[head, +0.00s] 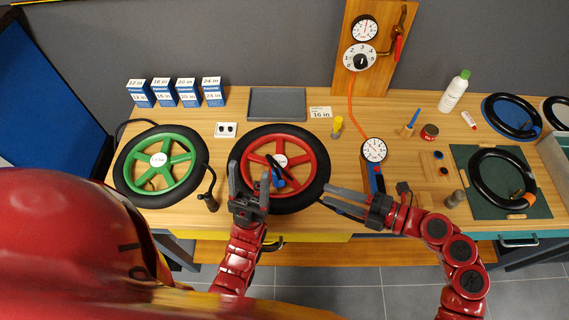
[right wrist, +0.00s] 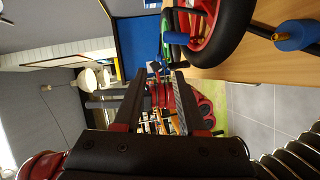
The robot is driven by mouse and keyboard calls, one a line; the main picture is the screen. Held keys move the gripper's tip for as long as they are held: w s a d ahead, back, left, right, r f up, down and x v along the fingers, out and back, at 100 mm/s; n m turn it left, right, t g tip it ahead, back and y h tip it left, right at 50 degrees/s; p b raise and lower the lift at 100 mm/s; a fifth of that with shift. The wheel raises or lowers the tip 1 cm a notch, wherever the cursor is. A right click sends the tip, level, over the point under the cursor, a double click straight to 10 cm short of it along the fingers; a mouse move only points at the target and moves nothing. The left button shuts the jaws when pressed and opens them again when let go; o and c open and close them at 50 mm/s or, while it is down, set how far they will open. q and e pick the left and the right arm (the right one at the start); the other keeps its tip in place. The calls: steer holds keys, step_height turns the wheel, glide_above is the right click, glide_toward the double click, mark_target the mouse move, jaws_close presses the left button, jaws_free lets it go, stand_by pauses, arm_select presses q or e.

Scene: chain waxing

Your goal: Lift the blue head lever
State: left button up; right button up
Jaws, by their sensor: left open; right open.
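A small blue piece (head: 278,182), which looks like the head lever, shows with a black part at the lower hub of the red wheel (head: 318,158). In the right wrist view a blue piece (right wrist: 175,38) sits by the red wheel (right wrist: 228,35), and a second blue piece with a yellow tip (right wrist: 297,34) is at the right. I cannot tell which one matches the lever. My left gripper (head: 250,178) is open over the wheel's lower left, just left of the blue piece. My right gripper (head: 328,198) is open and empty at the wheel's lower right; its fingers (right wrist: 155,85) are spread.
A green wheel (head: 128,182) lies at the left and a black pump head (head: 209,201) stands between the wheels. A gauge (head: 374,150) with an orange hose is right of the red wheel. A grey tray (head: 277,117) lies behind. A green mat (head: 482,223) is at the right.

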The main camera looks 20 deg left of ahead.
mark_target(283, 182)
steer(key=x, duration=0.5)
steer(key=b+x, duration=0.1)
steer(key=x, duration=0.4)
steer(key=s+b+x, duration=0.1)
steer(key=x, duration=0.5)
steer(key=shift+r, duration=0.15)
steer(key=shift+w+a, duration=0.25)
steer(key=shift+a, duration=0.4)
jaws_close()
